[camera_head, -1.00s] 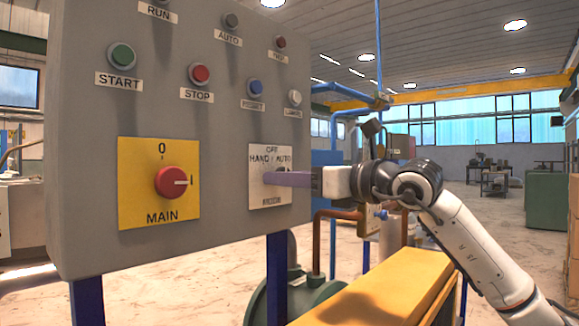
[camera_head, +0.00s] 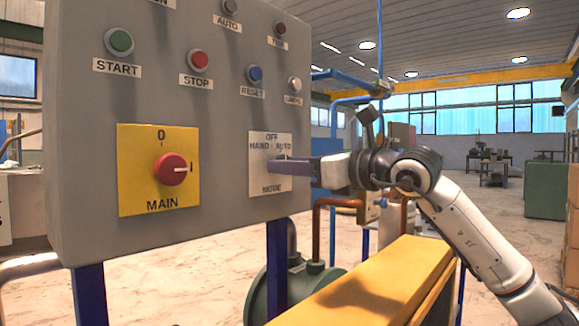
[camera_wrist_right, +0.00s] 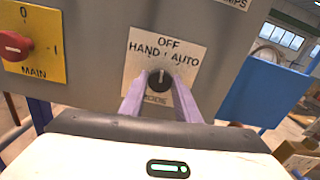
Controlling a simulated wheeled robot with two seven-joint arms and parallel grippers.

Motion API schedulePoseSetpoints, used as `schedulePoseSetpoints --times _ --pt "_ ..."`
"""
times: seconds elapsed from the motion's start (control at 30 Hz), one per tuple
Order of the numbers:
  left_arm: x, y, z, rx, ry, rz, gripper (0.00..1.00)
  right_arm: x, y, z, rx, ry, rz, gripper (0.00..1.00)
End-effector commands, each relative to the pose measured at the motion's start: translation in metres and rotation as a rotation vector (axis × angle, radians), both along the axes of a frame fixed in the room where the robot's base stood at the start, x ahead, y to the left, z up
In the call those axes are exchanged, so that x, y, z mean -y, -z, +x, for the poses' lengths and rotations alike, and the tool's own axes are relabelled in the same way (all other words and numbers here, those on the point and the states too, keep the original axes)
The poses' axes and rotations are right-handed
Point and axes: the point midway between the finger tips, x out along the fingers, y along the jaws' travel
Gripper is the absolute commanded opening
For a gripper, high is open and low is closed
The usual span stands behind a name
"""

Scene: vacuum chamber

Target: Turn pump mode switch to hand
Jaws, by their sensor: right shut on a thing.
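The pump mode switch is a small black round knob (camera_wrist_right: 158,79) with a white pointer line, on a white plate (camera_wrist_right: 188,40) marked OFF, HAND, AUTO and MODE. The pointer stands roughly upright, towards OFF. In the head view the plate (camera_head: 258,180) is on the lower right of the grey panel, and the knob is mostly hidden by my fingers. My right gripper (camera_head: 272,166) reaches in from the right; in the wrist view its purple fingers (camera_wrist_right: 158,86) lie on both sides of the knob, shut on it. My left gripper is not in view.
The grey panel (camera_head: 90,170) also carries a red MAIN switch (camera_head: 170,169) on a yellow plate, a green START button (camera_head: 119,42), a red STOP button (camera_head: 198,61) and a blue RESET button (camera_head: 254,74). A yellow cover (camera_head: 375,285) lies below my right arm.

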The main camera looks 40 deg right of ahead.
Motion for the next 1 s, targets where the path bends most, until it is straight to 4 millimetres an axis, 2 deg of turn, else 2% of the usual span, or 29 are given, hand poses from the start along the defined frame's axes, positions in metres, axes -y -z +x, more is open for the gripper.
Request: schedulePoseSetpoints --times 0.6,1.0 --pt "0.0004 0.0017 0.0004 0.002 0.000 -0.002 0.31 0.0015 -0.0012 -0.0004 0.043 0.002 -0.494 0.07" --pt "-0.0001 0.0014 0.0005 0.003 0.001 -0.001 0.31 0.0014 -0.0012 -0.0003 0.059 0.001 -0.672 0.07"
